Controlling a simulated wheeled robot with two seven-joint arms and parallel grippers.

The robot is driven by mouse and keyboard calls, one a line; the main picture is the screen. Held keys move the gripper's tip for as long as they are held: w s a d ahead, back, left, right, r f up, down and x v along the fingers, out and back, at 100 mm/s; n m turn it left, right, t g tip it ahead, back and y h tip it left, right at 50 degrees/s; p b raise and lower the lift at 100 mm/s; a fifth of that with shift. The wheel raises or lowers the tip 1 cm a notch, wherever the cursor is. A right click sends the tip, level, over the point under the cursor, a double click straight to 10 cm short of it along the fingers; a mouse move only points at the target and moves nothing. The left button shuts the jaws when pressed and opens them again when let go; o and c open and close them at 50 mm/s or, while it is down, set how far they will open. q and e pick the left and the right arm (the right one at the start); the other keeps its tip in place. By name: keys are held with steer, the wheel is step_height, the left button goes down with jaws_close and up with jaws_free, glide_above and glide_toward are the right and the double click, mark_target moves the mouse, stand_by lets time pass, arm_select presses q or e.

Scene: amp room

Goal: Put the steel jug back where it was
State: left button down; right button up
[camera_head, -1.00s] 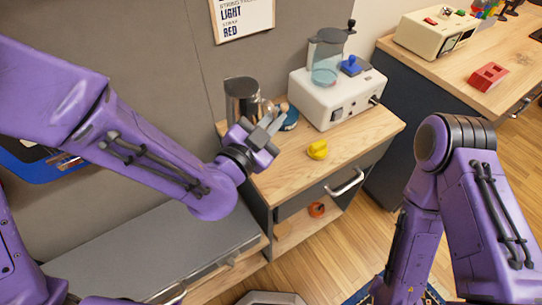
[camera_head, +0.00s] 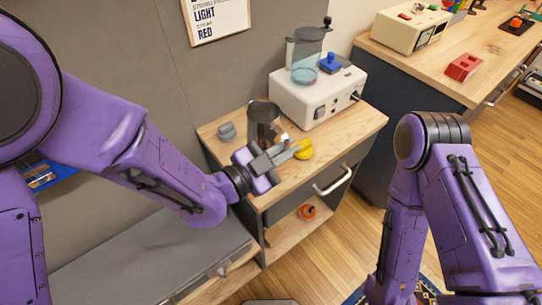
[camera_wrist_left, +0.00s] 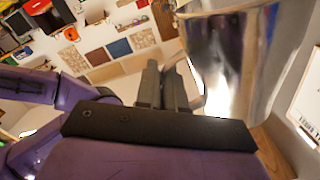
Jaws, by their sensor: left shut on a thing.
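The steel jug (camera_head: 263,120) is a shiny open-topped vessel over the wooden top of the small cabinet (camera_head: 214,151), left of the white appliance. My left gripper (camera_head: 278,155) is shut on the jug's handle, on the near side of the jug. In the left wrist view the jug's shiny wall (camera_wrist_left: 245,50) fills the upper right, and the gripper fingers (camera_wrist_left: 166,85) close on the handle beside it. The jug looks upright. I cannot tell whether its base touches the wood. My right gripper is out of view.
A white appliance (camera_head: 300,105) with a clear container stands right of the jug. A yellow object (camera_head: 303,149) lies close to my left fingertips. A small grey object (camera_head: 227,131) stands left of the jug. Bare wood shows at the cabinet's right front.

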arm_select(q)
steer(key=w+f, duration=0.1)
steer(key=w+a+f, duration=0.1)
steer(key=f, duration=0.1)
steer(key=w+a+f, duration=0.1)
steer(key=w+f, duration=0.1)
steer(key=shift+a+f, duration=0.15)
steer(key=shift+f, duration=0.05)
steer(key=f, duration=0.3)
steer(key=shift+w+a+f, duration=0.15)
steer(key=shift+a+f, duration=0.05)
steer(key=shift+f, duration=0.15)
